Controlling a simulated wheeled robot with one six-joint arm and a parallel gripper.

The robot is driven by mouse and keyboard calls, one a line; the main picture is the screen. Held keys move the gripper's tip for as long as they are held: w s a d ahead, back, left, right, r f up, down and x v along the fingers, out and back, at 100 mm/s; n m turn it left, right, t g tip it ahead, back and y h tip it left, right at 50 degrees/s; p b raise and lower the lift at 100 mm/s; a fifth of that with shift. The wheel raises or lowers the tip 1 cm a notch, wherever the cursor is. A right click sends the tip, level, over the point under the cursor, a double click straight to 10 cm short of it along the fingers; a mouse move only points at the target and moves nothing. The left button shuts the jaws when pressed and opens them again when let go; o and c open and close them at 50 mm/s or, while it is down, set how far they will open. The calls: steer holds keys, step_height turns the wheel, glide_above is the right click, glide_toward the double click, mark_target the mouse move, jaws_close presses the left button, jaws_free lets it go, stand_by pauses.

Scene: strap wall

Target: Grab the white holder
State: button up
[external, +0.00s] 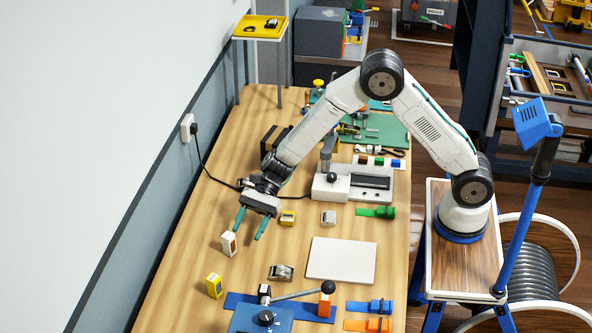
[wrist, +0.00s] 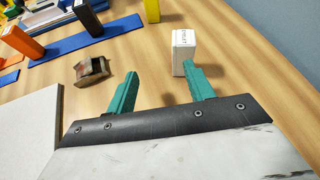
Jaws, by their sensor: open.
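A small white holder (external: 228,243), a box with dark lettering, stands upright on the wooden bench near the wall side. It also shows in the wrist view (wrist: 183,50), just beyond the tip of the right-hand green finger, which covers its lower edge. My gripper (external: 250,228) is open and empty, its two green fingers pointing down and forward. In the external view the holder is by the left finger, not between the fingers. In the wrist view the gap between the fingertips (wrist: 160,76) shows only bare bench. I cannot tell whether finger and holder touch.
A yellow box (external: 214,286) stands in front of the holder. A metallic block (external: 280,272) lies to the right. A blue clamp fixture (external: 262,318) fills the front.

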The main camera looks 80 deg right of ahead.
mark_target(225, 242)
steer(key=w+r+m, duration=0.1)
steer(key=w+r+m+t, duration=0.1)
steer(key=w, duration=0.1)
steer(key=shift+d, duration=0.1)
steer(key=shift+w+m+t, duration=0.1)
steer(key=shift+m+t, duration=0.3)
steer(key=x, duration=0.7)
steer(key=shift+a+f, duration=0.15)
steer(key=shift+a, duration=0.25)
steer(key=c, duration=1.1)
